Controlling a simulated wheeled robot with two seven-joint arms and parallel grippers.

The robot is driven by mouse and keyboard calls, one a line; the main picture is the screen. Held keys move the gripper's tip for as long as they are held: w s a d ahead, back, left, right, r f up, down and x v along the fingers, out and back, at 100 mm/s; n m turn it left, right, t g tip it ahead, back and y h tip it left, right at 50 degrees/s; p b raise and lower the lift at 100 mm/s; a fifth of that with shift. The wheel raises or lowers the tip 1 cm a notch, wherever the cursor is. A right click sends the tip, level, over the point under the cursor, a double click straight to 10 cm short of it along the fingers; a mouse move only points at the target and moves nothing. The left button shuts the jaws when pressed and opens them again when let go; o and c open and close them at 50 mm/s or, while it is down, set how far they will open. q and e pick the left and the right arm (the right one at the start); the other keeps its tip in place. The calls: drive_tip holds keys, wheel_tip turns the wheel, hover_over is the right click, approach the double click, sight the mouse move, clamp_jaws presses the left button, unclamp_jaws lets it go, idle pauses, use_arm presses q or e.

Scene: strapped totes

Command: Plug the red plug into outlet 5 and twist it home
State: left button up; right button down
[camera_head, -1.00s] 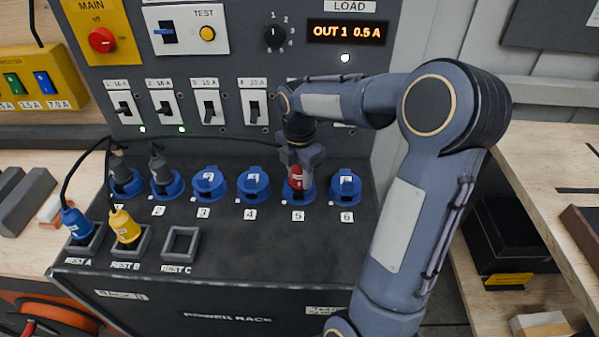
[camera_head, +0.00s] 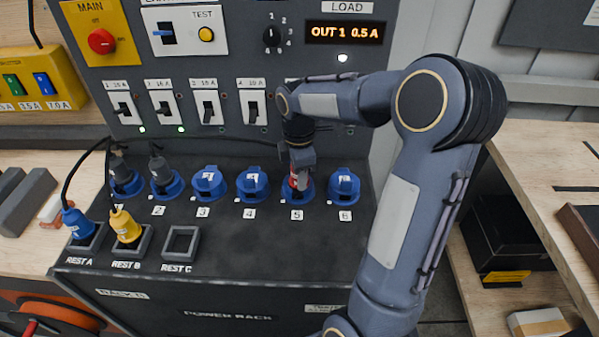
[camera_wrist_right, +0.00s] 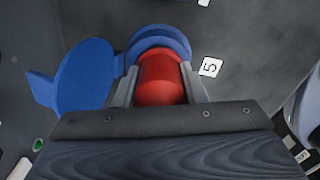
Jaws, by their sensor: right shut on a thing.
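The red plug (camera_head: 300,180) stands in the blue socket of outlet 5 (camera_head: 308,193), largely hidden by my right gripper in the head view. My right gripper (camera_head: 301,181) is shut on the red plug from above. In the right wrist view the red plug (camera_wrist_right: 161,80) lies between the two grey fingers of my right gripper (camera_wrist_right: 163,92). Its front end is inside the round blue collar of outlet 5 (camera_wrist_right: 158,36), whose lid (camera_wrist_right: 85,75) is swung open to the side. How deep the plug sits cannot be told. My left gripper is not in view.
Outlets 3 (camera_head: 209,184), 4 (camera_head: 253,185) and 6 (camera_head: 344,187) have closed blue lids on either side. Grey plugs fill outlets 1 and 2 (camera_head: 161,172). A blue plug (camera_head: 76,222) and a yellow plug (camera_head: 125,226) stand in rests A and B. Rest C (camera_head: 180,243) is empty.

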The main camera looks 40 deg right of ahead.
drive_tip(key=shift+w+r, duration=0.1)
drive_tip(key=shift+w, duration=0.05)
drive_tip(key=shift+w+a+m, duration=0.1)
drive_tip(key=shift+m, duration=1.1)
drive_tip(key=shift+m+p, duration=0.35)
drive_tip(key=shift+m, duration=0.75)
drive_tip(key=c, duration=0.8)
unclamp_jaws()
wheel_tip(320, 180, up, 8)
drive_tip(key=shift+f, duration=0.1)
drive_tip(key=s+a+m+t+y, duration=0.1)
drive_tip(key=s+a+m+t, duration=0.1)
drive_tip(key=s+a, duration=0.3)
drive_tip(key=s+a+f+m+t+y, duration=0.1)
drive_tip(key=s+a+m, duration=0.3)
drive_tip(key=s, duration=0.3)
drive_tip(key=s+a+f+m+t+y, duration=0.1)
drive_tip(key=s+a+m+t, duration=0.1)
drive_tip(key=s+a+m, duration=0.2)
drive_tip(key=shift+s+a+f+t+y, duration=0.15)
drive_tip(key=shift+s+a, duration=0.15)
drive_tip(key=shift+s, duration=0.2)
drive_tip(key=shift+s+a+t+y, duration=0.1)
drive_tip(key=shift+s+a, duration=0.15)
drive_tip(key=shift+s, duration=0.2)
drive_tip(key=shift+s+a+f+t+y, duration=0.15)
drive_tip(key=shift+s+a, duration=0.15)
drive_tip(key=shift+s, duration=0.2)
